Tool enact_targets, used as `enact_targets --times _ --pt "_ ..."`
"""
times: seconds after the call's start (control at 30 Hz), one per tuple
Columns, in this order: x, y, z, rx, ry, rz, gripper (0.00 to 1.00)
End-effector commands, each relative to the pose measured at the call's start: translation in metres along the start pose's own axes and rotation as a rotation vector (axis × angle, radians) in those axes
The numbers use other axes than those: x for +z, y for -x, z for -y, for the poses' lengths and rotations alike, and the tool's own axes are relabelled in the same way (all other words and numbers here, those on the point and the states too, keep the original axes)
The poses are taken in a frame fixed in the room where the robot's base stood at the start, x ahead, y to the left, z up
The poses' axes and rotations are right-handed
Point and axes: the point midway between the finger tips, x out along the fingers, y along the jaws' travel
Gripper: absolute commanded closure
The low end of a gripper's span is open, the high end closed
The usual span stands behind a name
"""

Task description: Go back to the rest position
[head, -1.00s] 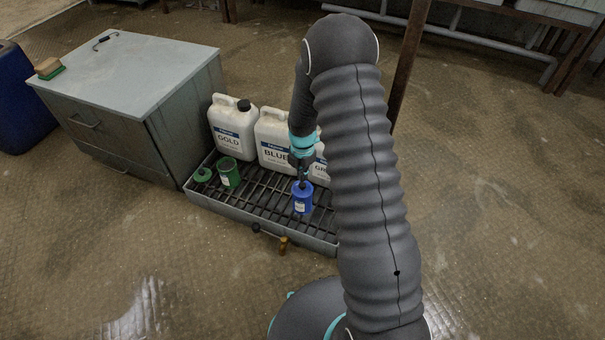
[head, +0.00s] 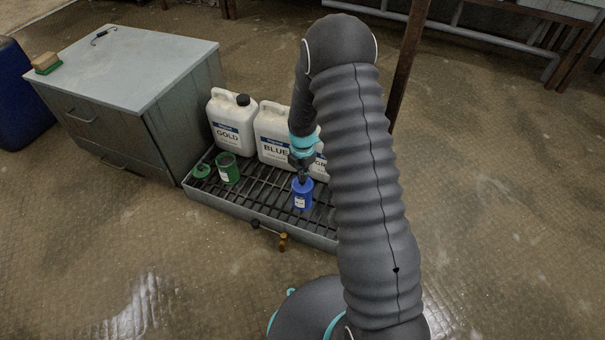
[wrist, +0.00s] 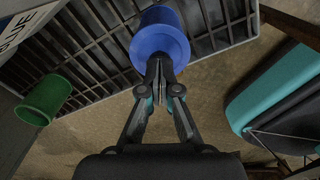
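A small blue can (head: 302,196) with a white label stands upright on the grated rack near its front edge. My gripper (head: 302,178) points down at the top of this can. In the wrist view the fingertips (wrist: 160,66) are close together at the top of the blue can (wrist: 160,36). Whether they touch it, or hold a part of its top, is not clear. My arm hides the right part of the rack.
A third jug is partly hidden. A grey cabinet (head: 130,65) stands left. Floor is open in front.

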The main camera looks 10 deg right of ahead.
Motion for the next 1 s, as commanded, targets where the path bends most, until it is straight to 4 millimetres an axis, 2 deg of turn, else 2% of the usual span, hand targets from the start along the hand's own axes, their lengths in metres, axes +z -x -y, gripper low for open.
enact_targets --times 0.13,0.57,1.0 --pt "0.0 -0.005 0.0 0.0 0.0 0.0 1.0" --pt "0.0 -0.003 0.0 0.0 0.0 0.0 1.0" --pt "0.0 0.018 0.0 0.001 0.0 0.001 1.0"
